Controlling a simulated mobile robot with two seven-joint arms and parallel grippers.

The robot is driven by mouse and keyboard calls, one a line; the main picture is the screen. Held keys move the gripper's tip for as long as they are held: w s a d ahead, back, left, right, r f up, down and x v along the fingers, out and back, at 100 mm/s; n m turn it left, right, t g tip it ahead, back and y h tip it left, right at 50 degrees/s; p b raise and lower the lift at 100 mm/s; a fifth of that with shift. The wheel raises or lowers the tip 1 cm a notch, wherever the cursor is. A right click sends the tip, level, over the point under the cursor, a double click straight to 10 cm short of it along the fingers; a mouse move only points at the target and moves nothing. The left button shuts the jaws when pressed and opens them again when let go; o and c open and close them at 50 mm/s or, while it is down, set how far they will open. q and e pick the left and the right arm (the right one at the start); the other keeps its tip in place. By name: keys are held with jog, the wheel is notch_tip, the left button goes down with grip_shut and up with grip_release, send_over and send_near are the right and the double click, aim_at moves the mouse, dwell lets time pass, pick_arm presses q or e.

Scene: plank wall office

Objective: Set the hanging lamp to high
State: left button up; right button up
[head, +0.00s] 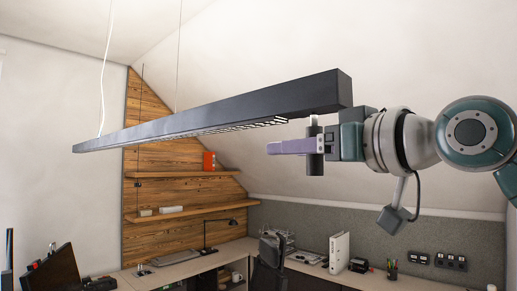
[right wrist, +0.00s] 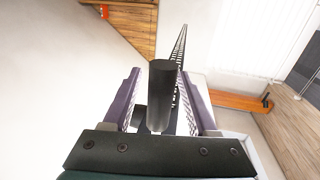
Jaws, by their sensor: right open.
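The hanging lamp (head: 230,109) is a long dark bar on thin cords, its near end at the upper right of the head view. Its slatted underside also shows in the right wrist view (right wrist: 180,50). A dark upright cylinder (head: 315,164) with a pale stem on top hangs below the near end. In the right wrist view this cylinder (right wrist: 160,95) stands between the two purple fingers, with gaps on both sides. My right gripper (head: 272,148) is open around it, coming from the right. Contact is not visible. My left gripper is not in view.
Below, a corner desk holds a white binder (head: 339,252), a desk lamp (head: 212,236) and a dark monitor (head: 55,273). Wooden shelves (head: 185,213) are on the plank wall behind. The sloped white ceiling rises behind the gripper.

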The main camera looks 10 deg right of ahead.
jog(key=shift+f, duration=0.1)
jog(key=b+v, duration=0.6)
jog(key=v, duration=0.4)
jog(key=shift+b, duration=0.3)
jog(key=s+f+m+g+h+p, duration=0.1)
jog(key=s+f+g+h+p, duration=0.25)
jog(key=f, duration=0.65)
jog(key=s+f+m+g+h+p, duration=0.1)
jog(key=s+f+g+h+p, duration=0.2)
jog(key=f, duration=0.7)
jog(key=s+f+g+p, duration=0.2)
jog(key=s+f, duration=0.3)
jog(key=s, duration=0.4)
jog(key=s+f+m+g+h+p, duration=0.1)
jog(key=s+f+g, duration=0.3)
jog(key=s, duration=0.5)
jog(key=shift+d+f+p, duration=0.35)
jog(key=shift+d+p, duration=0.05)
jog(key=shift+p, duration=0.15)
